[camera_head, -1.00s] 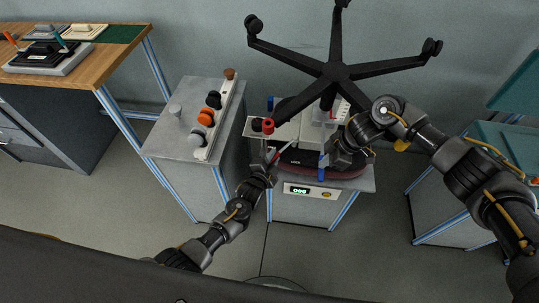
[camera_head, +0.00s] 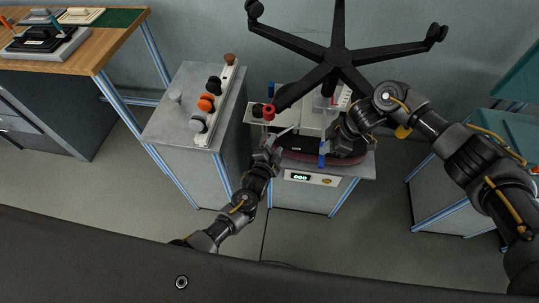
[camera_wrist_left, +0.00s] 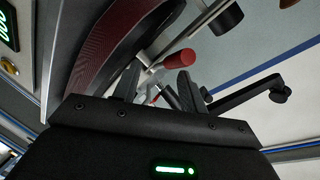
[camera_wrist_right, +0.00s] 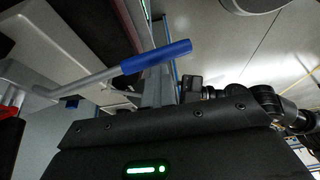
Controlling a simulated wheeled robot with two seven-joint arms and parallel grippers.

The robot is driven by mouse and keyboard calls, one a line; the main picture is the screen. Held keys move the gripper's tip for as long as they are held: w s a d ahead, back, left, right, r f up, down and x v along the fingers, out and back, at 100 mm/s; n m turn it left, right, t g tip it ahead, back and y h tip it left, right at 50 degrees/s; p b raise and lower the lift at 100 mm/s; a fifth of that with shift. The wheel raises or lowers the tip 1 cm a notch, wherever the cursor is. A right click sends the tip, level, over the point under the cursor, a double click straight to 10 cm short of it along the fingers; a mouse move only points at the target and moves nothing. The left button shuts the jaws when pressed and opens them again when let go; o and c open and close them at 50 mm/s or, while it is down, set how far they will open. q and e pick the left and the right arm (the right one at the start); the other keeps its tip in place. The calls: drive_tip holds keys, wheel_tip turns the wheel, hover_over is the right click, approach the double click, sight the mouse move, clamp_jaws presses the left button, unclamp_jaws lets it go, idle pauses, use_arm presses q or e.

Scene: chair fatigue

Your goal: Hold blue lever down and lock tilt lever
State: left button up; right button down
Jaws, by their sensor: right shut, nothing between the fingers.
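The upside-down chair (camera_head: 337,58) has its star base up and its dark red seat (camera_head: 347,160) on a grey stand. A blue-handled lever (camera_head: 322,160) sticks out beside my right gripper (camera_head: 332,143). In the right wrist view the blue handle (camera_wrist_right: 155,57) on its bent metal rod lies just beyond my right fingers (camera_wrist_right: 168,88), which are shut and empty; contact cannot be told. My left gripper (camera_head: 277,143) is open, below the red-tipped lever (camera_head: 268,112). In the left wrist view a red handle (camera_wrist_left: 180,58) lies beyond the parted fingers (camera_wrist_left: 157,88), with thin rods between them.
A display panel (camera_head: 312,178) is on the stand's front. A grey cabinet (camera_head: 172,135) with several knobs stands to the left, a wooden workbench (camera_head: 100,52) farther left. Another stand (camera_head: 440,200) is at the right. Floor is open between them.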

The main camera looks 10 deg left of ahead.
use_arm(q)
drive_tip(key=v, duration=1.1)
drive_tip(key=shift+s, duration=0.15)
drive_tip(key=shift+r, duration=0.1)
drive_tip(key=shift+o, duration=0.6)
drive_tip(key=w+a+f+m+h, duration=0.1)
drive_tip(key=a+m+h, duration=0.2)
drive_tip(key=m, duration=1.2)
drive_tip(key=w+a+f+m+h, duration=0.1)
drive_tip(key=a+m+h, duration=0.2)
drive_tip(key=m, duration=1.3)
drive_tip(key=shift+a+f+h, duration=0.35)
drive_tip(key=shift+a+h, duration=0.05)
drive_tip(key=shift+a, duration=0.25)
drive_tip(key=shift+w, duration=0.2)
drive_tip(key=x, duration=1.2)
drive_tip(key=shift+f, duration=0.15)
